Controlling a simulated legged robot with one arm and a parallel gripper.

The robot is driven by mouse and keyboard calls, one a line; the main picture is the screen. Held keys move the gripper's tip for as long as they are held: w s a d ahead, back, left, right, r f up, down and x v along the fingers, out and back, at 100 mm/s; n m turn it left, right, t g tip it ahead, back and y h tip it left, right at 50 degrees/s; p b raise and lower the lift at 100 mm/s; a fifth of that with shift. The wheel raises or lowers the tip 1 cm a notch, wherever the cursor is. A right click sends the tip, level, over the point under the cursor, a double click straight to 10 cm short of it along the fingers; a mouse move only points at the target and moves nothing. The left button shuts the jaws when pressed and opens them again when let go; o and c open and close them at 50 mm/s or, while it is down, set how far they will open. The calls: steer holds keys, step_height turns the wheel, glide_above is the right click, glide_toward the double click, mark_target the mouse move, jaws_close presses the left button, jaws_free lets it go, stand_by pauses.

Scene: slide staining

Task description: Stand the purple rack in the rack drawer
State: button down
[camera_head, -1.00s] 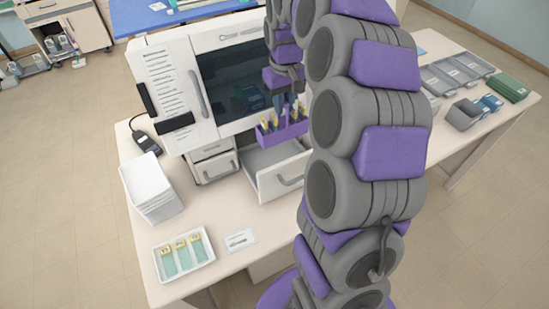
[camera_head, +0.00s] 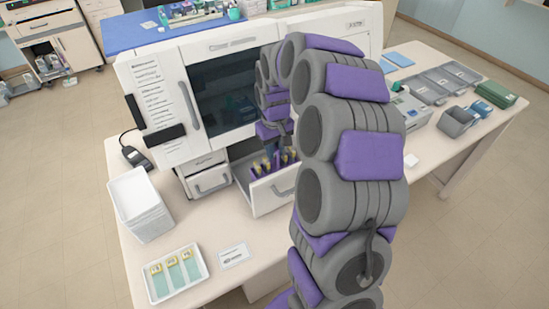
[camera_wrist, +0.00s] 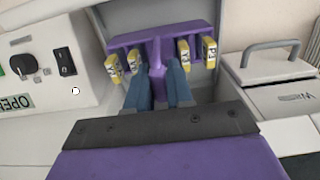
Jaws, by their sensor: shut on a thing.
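The purple rack (camera_wrist: 162,36) carries several slides with yellow labelled ends. My gripper (camera_wrist: 160,88) is shut on the rack's upright handle in the wrist view. In the head view the rack (camera_head: 262,166) hangs low at the open rack drawer (camera_head: 270,190), with its lower part hidden behind the drawer's front. I cannot tell whether its base touches the drawer floor. The gripper's fingers are mostly hidden by the arm in the head view.
A closed drawer (camera_head: 212,180) is left of the open one, under the white machine (camera_head: 160,90). A stack of white trays (camera_head: 140,205) and a tray of slides (camera_head: 176,275) stand at the left. Grey bins (camera_head: 440,80) are at the right.

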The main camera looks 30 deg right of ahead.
mark_target(274, 165)
steer(key=shift+a+f, duration=0.15)
steer(key=shift+f, duration=0.3)
step_height(274, 165, down, 2)
steer(key=shift+a+f, duration=0.1)
steer(key=shift+f, duration=0.15)
steer(key=shift+d, duration=0.2)
steer(key=c, duration=1.3)
jaws_free()
steer(key=shift+o, duration=1.4)
steer(key=shift+a, duration=0.1)
